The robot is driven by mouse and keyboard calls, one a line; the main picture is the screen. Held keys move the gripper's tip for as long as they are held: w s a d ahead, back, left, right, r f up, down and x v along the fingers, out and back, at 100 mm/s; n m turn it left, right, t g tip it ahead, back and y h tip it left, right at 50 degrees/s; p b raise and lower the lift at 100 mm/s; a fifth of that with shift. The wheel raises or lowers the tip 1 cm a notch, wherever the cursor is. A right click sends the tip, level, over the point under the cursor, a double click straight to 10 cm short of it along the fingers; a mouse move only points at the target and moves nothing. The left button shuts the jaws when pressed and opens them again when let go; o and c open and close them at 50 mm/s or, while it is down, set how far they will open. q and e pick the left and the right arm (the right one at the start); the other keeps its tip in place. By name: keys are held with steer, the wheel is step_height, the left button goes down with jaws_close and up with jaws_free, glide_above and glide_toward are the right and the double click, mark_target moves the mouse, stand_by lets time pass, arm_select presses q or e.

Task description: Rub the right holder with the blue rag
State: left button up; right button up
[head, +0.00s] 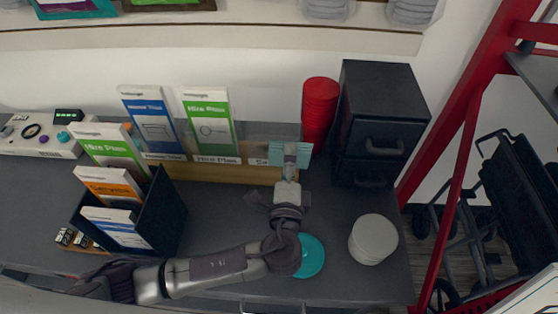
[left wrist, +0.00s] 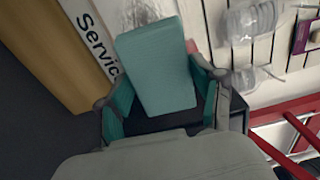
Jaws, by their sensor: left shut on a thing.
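My left gripper (head: 288,168) is shut on a folded teal-blue rag (head: 290,150), held up at the right end of the wooden leaflet holder (head: 222,172). That right section has a white label (head: 258,161), partly hidden by the rag; I see no leaflet in it. In the left wrist view the rag (left wrist: 157,65) sits between the fingers (left wrist: 163,110), just right of the label reading "Servic" (left wrist: 97,42) on the wood (left wrist: 45,50). I cannot tell whether the rag touches the holder. My right gripper is out of view.
Blue (head: 152,120) and green (head: 209,122) leaflets stand in the holder. A red cup stack (head: 319,105) and black drawers (head: 384,105) stand behind right. A teal disc (head: 312,256) and white disc stack (head: 373,240) lie in front. A black leaflet box (head: 165,215) stands left.

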mark_target(251, 148)
arm_select(q)
steer(key=shift+d, duration=0.45)
steer(key=shift+a+r, duration=0.1)
steer(key=shift+a, duration=0.05)
steer(key=shift+a+p, duration=0.4)
steer(key=shift+a, duration=4.4)
steer(key=shift+d, duration=0.1)
steer(key=shift+s, duration=3.05)
